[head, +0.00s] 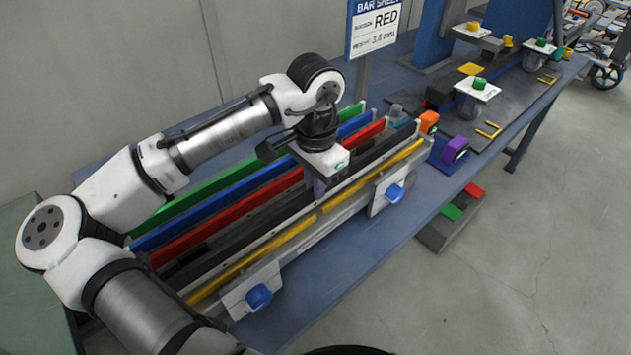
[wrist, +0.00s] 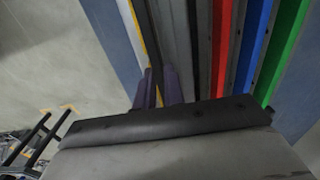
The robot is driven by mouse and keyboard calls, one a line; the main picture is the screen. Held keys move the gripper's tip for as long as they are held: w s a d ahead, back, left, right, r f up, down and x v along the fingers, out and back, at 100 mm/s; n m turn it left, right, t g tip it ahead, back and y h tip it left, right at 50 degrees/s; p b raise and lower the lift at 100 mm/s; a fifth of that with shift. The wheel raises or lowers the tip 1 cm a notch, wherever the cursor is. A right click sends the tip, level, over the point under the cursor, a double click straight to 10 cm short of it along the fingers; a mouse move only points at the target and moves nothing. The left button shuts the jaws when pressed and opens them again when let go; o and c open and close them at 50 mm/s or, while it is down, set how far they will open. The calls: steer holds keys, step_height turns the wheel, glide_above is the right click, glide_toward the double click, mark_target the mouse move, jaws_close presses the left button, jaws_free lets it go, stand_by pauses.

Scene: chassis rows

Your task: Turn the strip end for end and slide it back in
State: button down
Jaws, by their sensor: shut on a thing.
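My gripper (head: 318,188) points down over the front of a long row of coloured strips. In the wrist view its two purple fingers (wrist: 160,88) stand on either side of a thin black strip (wrist: 148,35), shut on it. The strip's lower edge and the part under the gripper are hidden. Beside it runs a yellow strip (head: 290,232) along the front rail. Behind are a red strip (head: 230,216), a blue strip (head: 215,203) and a green strip (head: 200,195), all standing on edge lengthwise.
Blue knobs (head: 259,296) and (head: 394,193) sit on white plates on the row's front. An orange block (head: 429,121) and a purple block (head: 455,149) stand past its far end. A sign (head: 376,25) reading RED stands behind. Open floor (head: 510,260) lies at right.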

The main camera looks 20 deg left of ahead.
steer(key=shift+f, duration=0.15)
steer(key=shift+f+b, duration=0.55)
steer(key=shift+f, duration=0.3)
steer(key=shift+f, duration=0.2)
steer(key=c, duration=1.4)
jaws_free()
step_height(320, 180, up, 14)
steer(key=b, duration=0.1)
